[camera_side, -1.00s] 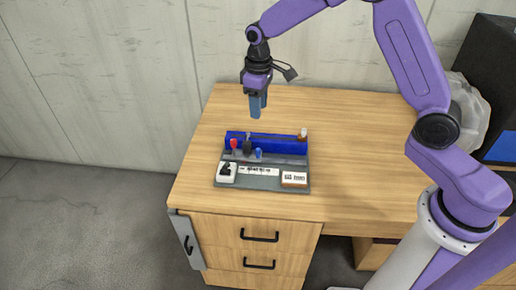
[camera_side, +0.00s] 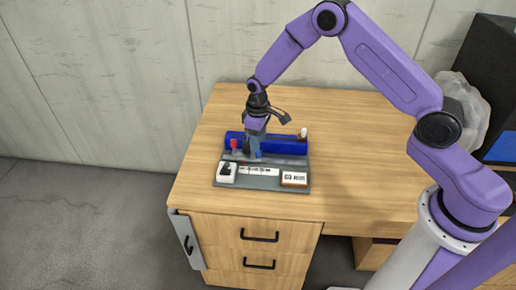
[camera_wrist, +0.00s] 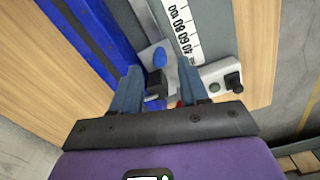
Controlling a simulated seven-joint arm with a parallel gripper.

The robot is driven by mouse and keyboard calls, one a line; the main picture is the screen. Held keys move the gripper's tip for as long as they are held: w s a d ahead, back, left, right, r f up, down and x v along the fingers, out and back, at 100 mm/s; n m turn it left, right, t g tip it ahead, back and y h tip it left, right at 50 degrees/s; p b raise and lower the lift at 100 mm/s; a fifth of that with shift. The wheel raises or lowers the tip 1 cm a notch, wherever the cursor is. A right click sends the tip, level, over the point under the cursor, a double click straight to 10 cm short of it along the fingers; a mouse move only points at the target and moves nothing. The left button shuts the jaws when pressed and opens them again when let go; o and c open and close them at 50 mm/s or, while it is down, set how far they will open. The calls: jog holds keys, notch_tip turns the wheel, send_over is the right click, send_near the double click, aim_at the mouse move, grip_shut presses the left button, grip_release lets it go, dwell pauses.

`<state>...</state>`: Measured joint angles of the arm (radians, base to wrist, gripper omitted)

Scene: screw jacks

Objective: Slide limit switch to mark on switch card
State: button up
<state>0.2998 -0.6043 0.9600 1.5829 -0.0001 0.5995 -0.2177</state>
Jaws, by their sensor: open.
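My gripper (camera_side: 254,152) is open and low over the grey panel. In the wrist view its two blue-grey fingers (camera_wrist: 157,95) stand apart, with a small black block (camera_wrist: 155,82), apparently the limit switch, between and just beyond them. I cannot tell whether they touch it. In the side view the gripper mostly hides this block. A blue knob (camera_wrist: 158,55) sits on a light plate beside the block. A small card (camera_side: 294,178), perhaps the switch card, lies at the panel's front right; its print is too small to read.
A numbered white scale (camera_wrist: 183,30) runs along the grey panel (camera_side: 228,184). A blue bar (camera_side: 288,146) lies behind. A white box (camera_side: 226,172) with a black knob is at front left, and a red knob (camera_side: 234,145) behind it. The desk to the right (camera_side: 360,150) is clear.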

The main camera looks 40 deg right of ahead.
aim_at(246, 151)
jog(key=shift+f, duration=2)
grip_shut()
